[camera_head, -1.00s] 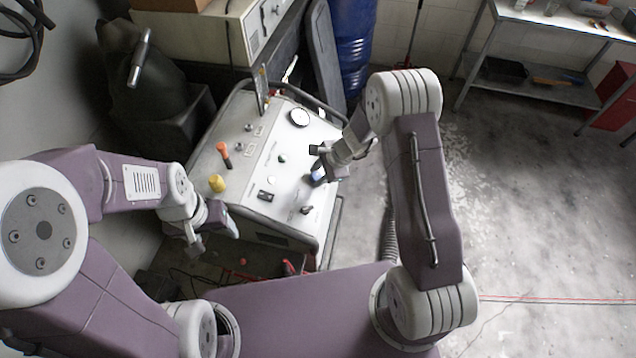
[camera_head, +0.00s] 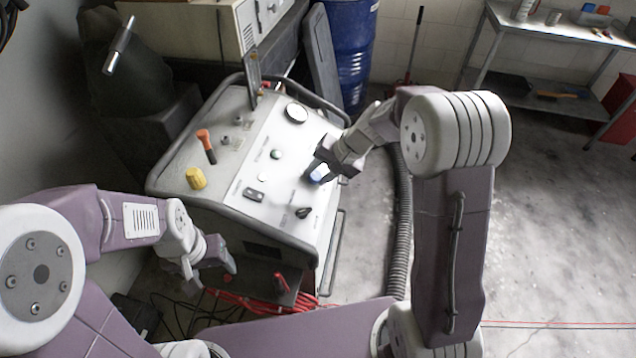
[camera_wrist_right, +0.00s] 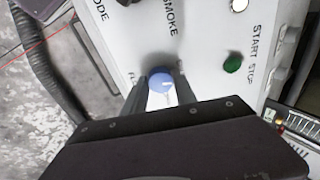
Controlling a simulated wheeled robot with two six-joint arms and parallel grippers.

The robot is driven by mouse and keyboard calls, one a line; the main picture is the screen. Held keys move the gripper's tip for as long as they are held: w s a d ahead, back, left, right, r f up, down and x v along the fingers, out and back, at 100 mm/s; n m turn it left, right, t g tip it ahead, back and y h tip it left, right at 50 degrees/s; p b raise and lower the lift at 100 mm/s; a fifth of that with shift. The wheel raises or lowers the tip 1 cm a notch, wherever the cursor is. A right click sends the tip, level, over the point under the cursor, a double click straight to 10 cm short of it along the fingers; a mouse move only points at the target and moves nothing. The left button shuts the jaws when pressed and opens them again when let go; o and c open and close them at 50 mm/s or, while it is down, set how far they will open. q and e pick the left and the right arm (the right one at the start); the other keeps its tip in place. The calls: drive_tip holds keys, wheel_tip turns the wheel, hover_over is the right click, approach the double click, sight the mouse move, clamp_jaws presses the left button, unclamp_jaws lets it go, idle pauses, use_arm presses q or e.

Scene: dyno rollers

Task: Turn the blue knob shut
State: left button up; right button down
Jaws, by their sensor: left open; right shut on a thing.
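The blue knob (camera_head: 319,173) sits on the white sloped panel (camera_head: 262,158) of a grey machine. In the right wrist view the blue knob (camera_wrist_right: 162,84) shows a white mark on its face and lies between the two dark fingers. My right gripper (camera_head: 322,168) is shut on the knob, and its fingers hide part of it in the head view. The right gripper's fingers (camera_wrist_right: 160,92) touch the knob's sides. My left gripper (camera_head: 212,266) is open and empty, low in front of the machine's left front corner, apart from the panel.
A ribbed hose (camera_head: 402,215) runs right of the machine. A blue drum (camera_head: 352,50) stands behind.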

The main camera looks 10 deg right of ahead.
use_arm(q)
drive_tip(key=shift+f+b, duration=1.45)
drive_tip(key=shift+f, duration=0.45)
use_arm(e)
drive_tip(key=shift+n, duration=1.4)
drive_tip(key=c, duration=1)
unclamp_jaws()
use_arm(q)
drive_tip(key=shift+r+p, duration=0.9)
use_arm(e)
drive_tip(key=v, duration=0.9)
drive_tip(key=shift+d, duration=0.15)
